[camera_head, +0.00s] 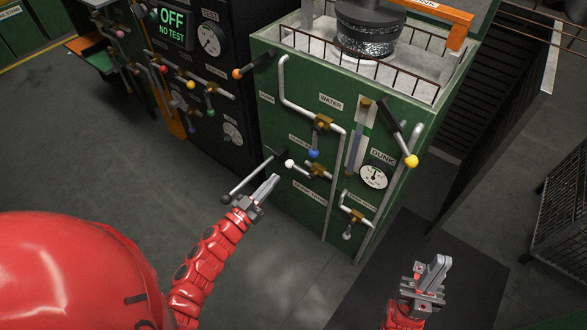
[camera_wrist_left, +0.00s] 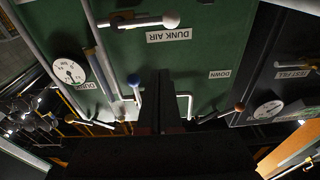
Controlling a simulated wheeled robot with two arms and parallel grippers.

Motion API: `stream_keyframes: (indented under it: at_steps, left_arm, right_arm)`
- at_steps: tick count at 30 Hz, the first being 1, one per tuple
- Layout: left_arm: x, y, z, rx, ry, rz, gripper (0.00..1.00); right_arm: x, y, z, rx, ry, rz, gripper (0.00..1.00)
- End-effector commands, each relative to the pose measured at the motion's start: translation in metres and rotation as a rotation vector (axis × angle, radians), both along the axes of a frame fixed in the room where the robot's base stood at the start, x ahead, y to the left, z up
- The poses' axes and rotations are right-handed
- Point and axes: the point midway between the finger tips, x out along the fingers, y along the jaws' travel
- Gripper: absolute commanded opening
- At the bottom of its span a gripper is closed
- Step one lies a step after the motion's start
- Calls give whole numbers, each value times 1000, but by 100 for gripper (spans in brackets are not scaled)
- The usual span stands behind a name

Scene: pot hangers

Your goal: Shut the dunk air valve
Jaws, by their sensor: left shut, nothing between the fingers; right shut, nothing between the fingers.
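The dunk air valve has a brass body (camera_head: 319,170) and a handle with a white knob (camera_head: 290,164), on the green panel's front. The handle points left from the body, roughly level. The left wrist view, upside down, shows the white knob (camera_wrist_left: 170,20) beside the DUNK AIR label (camera_wrist_left: 167,36). My left gripper (camera_head: 272,182) is shut and empty, below and left of the knob and apart from it. Its dark fingers (camera_wrist_left: 161,80) show in the left wrist view. My right gripper (camera_head: 436,268) is shut and empty at lower right, away from the valve.
A blue-knobbed valve (camera_head: 314,153) sits just above the white knob. A long dark lever (camera_head: 250,175) juts out close to my left gripper. A yellow-knobbed lever (camera_head: 411,160) and dunk gauge (camera_head: 375,176) are to the right. The floor (camera_head: 290,285) in front is clear.

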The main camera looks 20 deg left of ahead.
Motion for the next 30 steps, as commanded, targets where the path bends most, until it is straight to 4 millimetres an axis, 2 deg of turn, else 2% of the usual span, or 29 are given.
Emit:
stream_keyframes:
  at_steps: [5, 8, 20, 21, 24, 30]
  left_arm:
    - [7, -3, 1, 0, -2, -1, 0]
    - [20, -8, 3, 1, -6, -3, 0]
    - [97, -36, 15, -1, -6, -3, 0]
    - [93, -33, 2, -1, -2, 2, 0]
    - [90, -32, -12, -4, -1, 3, 0]
    - [86, -32, -24, 0, -3, -1, 0]
  right_arm:
    - [0, 0, -2, 0, 0, 0, 0]
    - [0, 0, -6, 0, 0, 0, 0]
    - [0, 0, -24, 0, 0, 0, 0]
    - [0, 0, -30, 0, 0, 0, 0]
    - [0, 0, -35, 0, 0, 0, 0]
    - [0, 0, -40, 0, 0, 0, 0]
